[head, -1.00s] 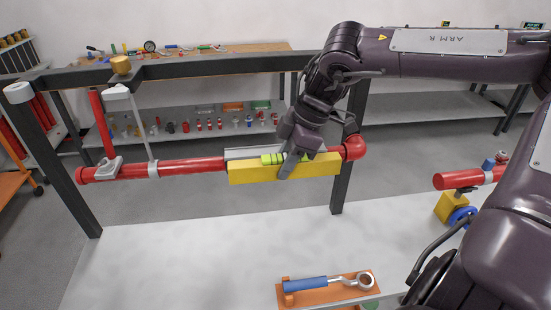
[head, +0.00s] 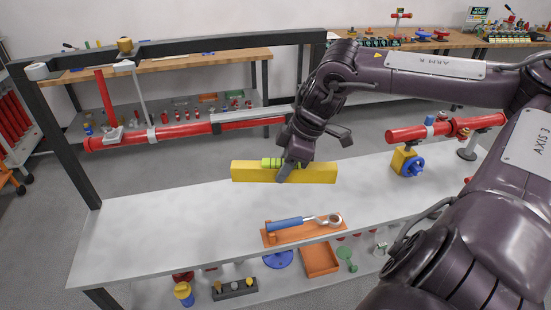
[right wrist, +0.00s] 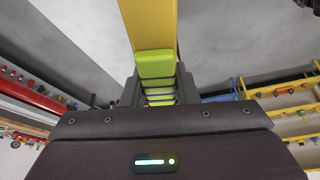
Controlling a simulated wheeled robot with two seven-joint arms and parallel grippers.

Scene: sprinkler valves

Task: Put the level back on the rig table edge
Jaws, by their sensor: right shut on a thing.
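The level is roughly horizontal in the head view, in front of the red pipe and over the far side of the rig table (head: 150,222). I cannot tell the exact gap between level and tabletop. My left gripper is not in view.
A red pipe (head: 185,131) hangs from the dark frame (head: 60,130) behind the level. An orange tray (head: 268,237) with a blue-handled wrench (head: 290,223) lies near the table's front edge. A yellow valve block with a blue wheel (head: 413,166) stands right. The table's left part is clear.

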